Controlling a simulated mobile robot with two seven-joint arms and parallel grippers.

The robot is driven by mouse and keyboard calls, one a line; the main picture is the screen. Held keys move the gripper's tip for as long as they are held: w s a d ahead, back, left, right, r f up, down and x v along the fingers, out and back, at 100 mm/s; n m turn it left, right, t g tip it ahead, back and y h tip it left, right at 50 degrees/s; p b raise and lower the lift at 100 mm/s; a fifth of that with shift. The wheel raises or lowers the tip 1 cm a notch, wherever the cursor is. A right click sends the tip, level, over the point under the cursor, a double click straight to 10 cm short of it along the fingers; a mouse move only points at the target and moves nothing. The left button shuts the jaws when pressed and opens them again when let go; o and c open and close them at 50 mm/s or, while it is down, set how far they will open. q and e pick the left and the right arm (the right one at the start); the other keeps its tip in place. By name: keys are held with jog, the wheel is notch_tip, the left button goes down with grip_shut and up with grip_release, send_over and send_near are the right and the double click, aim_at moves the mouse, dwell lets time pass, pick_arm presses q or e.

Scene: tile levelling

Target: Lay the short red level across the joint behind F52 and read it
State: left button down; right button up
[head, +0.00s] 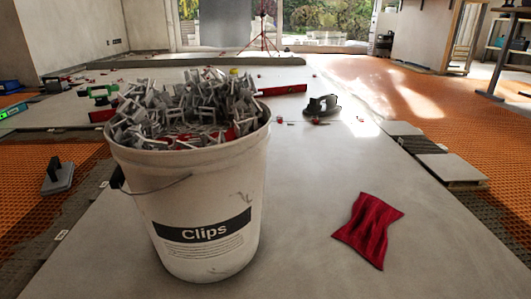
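A red bar (284,90), which looks like a level, lies on the pale tiles behind the right side of the bucket. A red piece (102,116) also shows at the bucket's left side. The bucket hides what lies between, so I cannot tell whether they are one level or two things. Small white labels (62,236) sit along the left tile edge, too small to read. I cannot make out F52 or the joint behind it. Neither of my grippers is in view.
A white bucket (205,215) marked "Clips", heaped with grey clips (190,105), blocks the centre. A crumpled red cloth (370,230) lies right. A dark-handled tool (321,105) stands behind. A float (57,177) rests left; stacked tiles (452,168) stand right. Tile around the cloth is clear.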

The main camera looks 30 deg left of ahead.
pick_arm(q)
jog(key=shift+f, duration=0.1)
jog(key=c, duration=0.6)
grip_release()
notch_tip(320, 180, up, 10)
jog(key=p, duration=0.9)
jog(key=shift+p, duration=0.4)
